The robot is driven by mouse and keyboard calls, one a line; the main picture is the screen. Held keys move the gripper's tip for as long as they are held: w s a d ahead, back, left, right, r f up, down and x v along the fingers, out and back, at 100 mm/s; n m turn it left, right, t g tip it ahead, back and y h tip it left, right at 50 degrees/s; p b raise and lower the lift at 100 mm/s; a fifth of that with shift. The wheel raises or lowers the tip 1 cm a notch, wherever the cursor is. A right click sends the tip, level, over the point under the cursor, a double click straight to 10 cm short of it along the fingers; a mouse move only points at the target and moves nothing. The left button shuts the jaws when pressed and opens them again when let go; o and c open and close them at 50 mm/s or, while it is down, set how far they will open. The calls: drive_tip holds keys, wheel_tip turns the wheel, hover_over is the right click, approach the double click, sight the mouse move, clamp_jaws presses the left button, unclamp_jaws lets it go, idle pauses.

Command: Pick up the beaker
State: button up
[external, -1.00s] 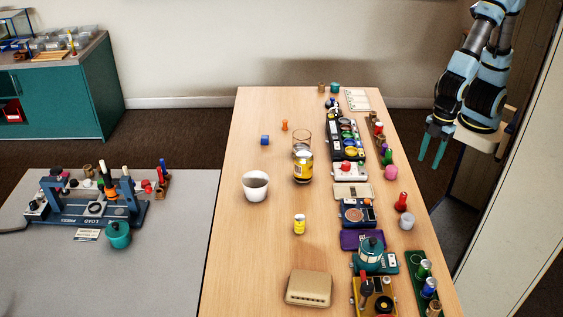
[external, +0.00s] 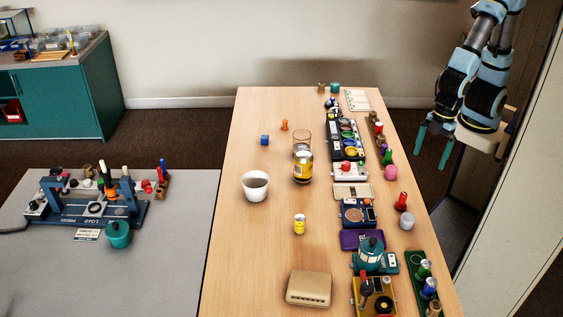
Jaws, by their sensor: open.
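A clear glass beaker (external: 302,137) stands upright on the wooden table, toward the far half.
A paint tray (external: 333,150) and several boxes, bottles and pegs line the table's right side. The table's left strip is clear.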

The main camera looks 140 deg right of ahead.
wheel_tip(320, 180, up, 4)
drive_tip(key=w+d+f+m+y+b, duration=0.1)
drive_tip(key=w+d+m+y, duration=0.15)
drive_tip(key=d+m, duration=0.35)
drive_tip(key=w+d+f+m+y+b, duration=0.1)
drive_tip(key=w+d+m, duration=0.3)
drive_tip(key=d+m, duration=0.2)
drive_tip(key=r+m+t+y+b, duration=0.15)
drive_tip(key=m+t+b, duration=0.25)
drive_tip(key=m+t, duration=1.1)
hover_over(306, 134)
drive_tip(key=d+v, duration=0.1)
drive_tip(key=v, duration=0.3)
drive_tip(key=m+g, duration=0.4)
drive_tip(key=f, duration=1.8)
drive_tip(key=shift+w+a+f, duration=0.1)
drive_tip(key=shift+w+a, duration=0.05)
drive_tip(key=shift+a, duration=0.2)
drive_tip(key=shift+w+a+f+p, duration=0.1)
drive_tip(key=shift+w+f+p, duration=0.1)
drive_tip(key=shift+f+p, duration=0.1)
drive_tip(key=p+x, duration=0.1)
drive_tip(key=x, duration=0.3)
drive_tip(key=shift+w, duration=0.25)
drive_tip(key=shift+d+p+x, duration=0.2)
drive_tip(key=shift+p+x, duration=0.75)
drive_tip(key=shift+x, duration=2)
